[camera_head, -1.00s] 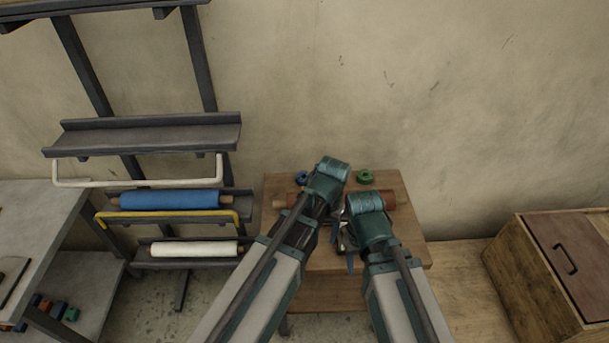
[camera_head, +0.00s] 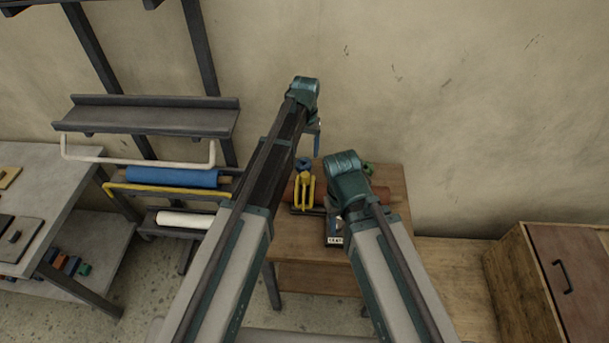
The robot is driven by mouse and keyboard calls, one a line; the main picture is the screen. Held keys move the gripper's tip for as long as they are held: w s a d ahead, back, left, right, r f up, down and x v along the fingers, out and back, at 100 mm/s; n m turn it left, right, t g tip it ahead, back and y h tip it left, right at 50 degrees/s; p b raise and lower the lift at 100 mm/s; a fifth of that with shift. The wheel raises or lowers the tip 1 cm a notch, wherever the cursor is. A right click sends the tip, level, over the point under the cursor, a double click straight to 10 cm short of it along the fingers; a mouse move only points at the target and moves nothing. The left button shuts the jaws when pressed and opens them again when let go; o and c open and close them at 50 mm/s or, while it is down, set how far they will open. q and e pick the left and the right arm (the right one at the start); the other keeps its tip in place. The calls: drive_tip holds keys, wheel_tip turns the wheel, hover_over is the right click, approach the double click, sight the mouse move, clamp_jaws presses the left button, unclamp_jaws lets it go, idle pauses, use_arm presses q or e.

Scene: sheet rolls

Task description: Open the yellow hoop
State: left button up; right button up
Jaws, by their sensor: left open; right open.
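The yellow hoop (camera_head: 165,190) is a bent bar on the rack at the left. It lies across the front of the blue roll (camera_head: 172,177), at about the roll's lower edge. My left gripper (camera_head: 317,137) is open, high above the back of the small wooden table and well right of the hoop. Only part of its fingers shows. My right gripper (camera_head: 329,207) is open, low over the table, its fingers mostly hidden by its wrist. Neither gripper is near the hoop. My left forearm passes close to the hoop's right end in the picture.
A white hoop (camera_head: 135,163) hangs above the blue roll; a white roll (camera_head: 185,219) is below. A grey bench (camera_head: 45,205) stands left, a wooden cabinet (camera_head: 510,270) right.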

sight(305, 174)
use_arm(q)
wheel_tip(305, 174, down, 13)
drive_tip(key=b, duration=1.2)
clamp_jaws()
idle(0.8)
